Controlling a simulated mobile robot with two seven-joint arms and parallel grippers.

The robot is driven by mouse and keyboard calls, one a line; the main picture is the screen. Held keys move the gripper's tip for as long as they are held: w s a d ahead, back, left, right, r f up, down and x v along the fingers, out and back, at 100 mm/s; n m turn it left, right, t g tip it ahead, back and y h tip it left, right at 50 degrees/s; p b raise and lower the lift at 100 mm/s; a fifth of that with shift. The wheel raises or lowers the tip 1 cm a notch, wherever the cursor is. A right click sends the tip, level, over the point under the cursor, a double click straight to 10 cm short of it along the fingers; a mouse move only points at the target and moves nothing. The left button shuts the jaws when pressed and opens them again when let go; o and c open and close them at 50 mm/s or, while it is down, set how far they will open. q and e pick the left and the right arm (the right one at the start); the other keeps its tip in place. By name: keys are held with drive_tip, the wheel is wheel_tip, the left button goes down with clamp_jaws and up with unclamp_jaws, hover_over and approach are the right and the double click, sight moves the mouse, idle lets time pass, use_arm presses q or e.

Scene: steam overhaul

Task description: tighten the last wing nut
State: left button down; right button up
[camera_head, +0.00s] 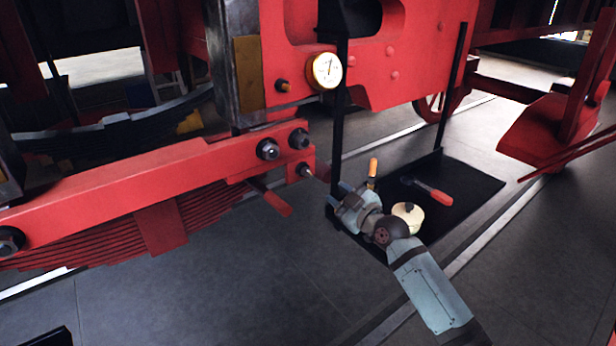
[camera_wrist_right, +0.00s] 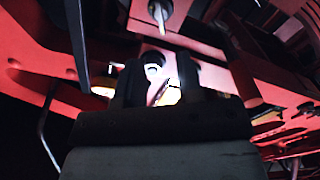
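My right gripper (camera_head: 340,194) is right of the frame's end and lower in the picture, apart from these fasteners. In the right wrist view its two dark fingers (camera_wrist_right: 160,82) stand apart, with bright background and a small pale round part seen between them; nothing is clearly gripped. My left gripper is out of view.
A black hanging tray (camera_head: 470,185) with thin black uprights lies behind my right gripper. It holds a red-handled tool (camera_head: 433,193) and a cream round pot (camera_head: 408,216). An orange handle (camera_head: 373,166) stands close behind the gripper. A red handle (camera_head: 277,204) juts below the frame. A gauge (camera_head: 324,71) is above.

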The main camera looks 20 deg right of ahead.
sight(312, 176)
drive_tip(key=p+x, duration=0.1)
drive_tip(key=x, duration=1)
drive_tip(key=shift+w+a, duration=0.15)
drive_tip(key=shift+w, duration=0.2)
drive_tip(key=shift+c, duration=0.2)
drive_tip(key=c, duration=0.6)
